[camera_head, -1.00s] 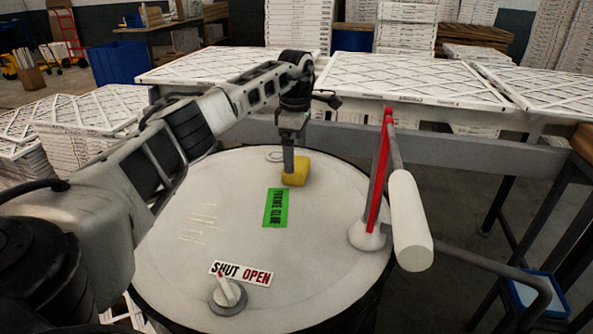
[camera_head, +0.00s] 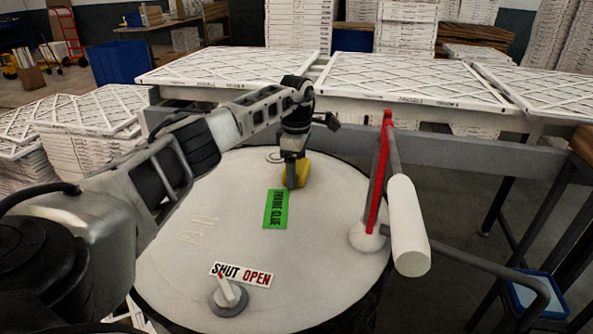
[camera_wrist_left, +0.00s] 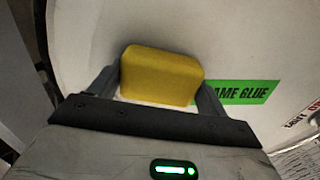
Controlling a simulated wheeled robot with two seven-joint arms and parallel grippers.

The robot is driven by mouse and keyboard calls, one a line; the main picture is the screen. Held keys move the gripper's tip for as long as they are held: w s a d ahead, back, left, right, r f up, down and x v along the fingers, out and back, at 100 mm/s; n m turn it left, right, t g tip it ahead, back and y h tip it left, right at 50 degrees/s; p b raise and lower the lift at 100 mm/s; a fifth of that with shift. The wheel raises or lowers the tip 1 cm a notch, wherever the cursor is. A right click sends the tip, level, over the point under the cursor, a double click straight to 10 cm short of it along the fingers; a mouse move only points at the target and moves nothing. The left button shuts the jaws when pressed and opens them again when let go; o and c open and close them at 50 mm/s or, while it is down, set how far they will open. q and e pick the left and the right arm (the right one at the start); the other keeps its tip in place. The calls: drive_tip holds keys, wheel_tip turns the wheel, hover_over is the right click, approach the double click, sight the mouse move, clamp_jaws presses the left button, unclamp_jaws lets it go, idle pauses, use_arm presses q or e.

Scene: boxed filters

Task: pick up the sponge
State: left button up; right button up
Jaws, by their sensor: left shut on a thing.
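The yellow sponge (camera_head: 301,171) is at the far part of the round white drum lid (camera_head: 190,262), just beyond the green glue label. My left gripper (camera_head: 291,178) points down over it and partly hides it in the head view. In the left wrist view the sponge (camera_wrist_left: 162,76) sits between the two fingers of my left gripper (camera_wrist_left: 160,90), one at each side. The gripper is shut on the sponge. I cannot tell whether the sponge still touches the lid. My right gripper is not in view.
A green label (camera_head: 276,209) and a SHUT/OPEN label (camera_head: 240,273) with a small lever (camera_head: 228,294) are on the lid. A red-and-grey post (camera_head: 379,180) with a white roller (camera_head: 408,226) stands at the right. A table of framed filters (camera_head: 400,80) is behind.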

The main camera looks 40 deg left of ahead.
use_arm(q)
drive_tip(key=shift+r, duration=0.15)
drive_tip(key=shift+r, duration=0.3)
wheel_tip(320, 180, up, 2)
drive_tip(key=shift+w+r+b, duration=0.1)
drive_tip(key=shift+b, duration=0.2)
drive_tip(key=s+d+r+b, duration=0.1)
drive_tip(key=s+d+r, duration=0.1)
drive_tip(key=d+r, duration=0.8)
drive_tip(key=d, duration=0.3)
drive_tip(key=shift+s+d, duration=0.4)
drive_tip(key=shift+o, duration=0.4)
